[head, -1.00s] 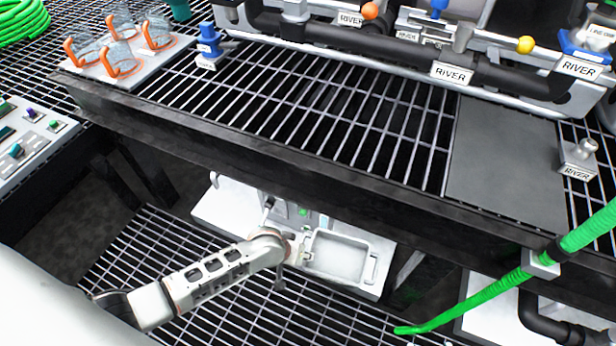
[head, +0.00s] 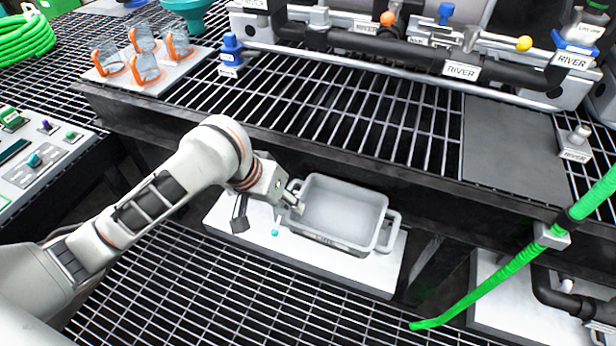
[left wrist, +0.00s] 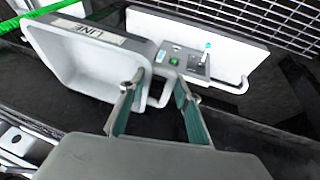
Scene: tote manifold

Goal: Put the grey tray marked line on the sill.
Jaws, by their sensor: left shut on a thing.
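The grey tray (head: 345,208) is an open box with a loop handle at each end. It is held roughly level in front of the dark bench edge, above a white surface. My left gripper (head: 293,194) is shut on its left handle. In the left wrist view, the tray (left wrist: 95,82) carries a label reading LINE, and the gripper fingers (left wrist: 157,86) are at its handle. No surface is labelled as the sill; a flat grey plate (head: 510,150) lies bare on the bench grating at the right. My right gripper is not in view.
Black pipework with RIVER labels (head: 462,71) runs along the back of the bench. Orange-handled clear cups (head: 148,68) stand at the left. A green hose (head: 500,275) crosses the right front. The middle bench grating (head: 330,110) is mostly clear.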

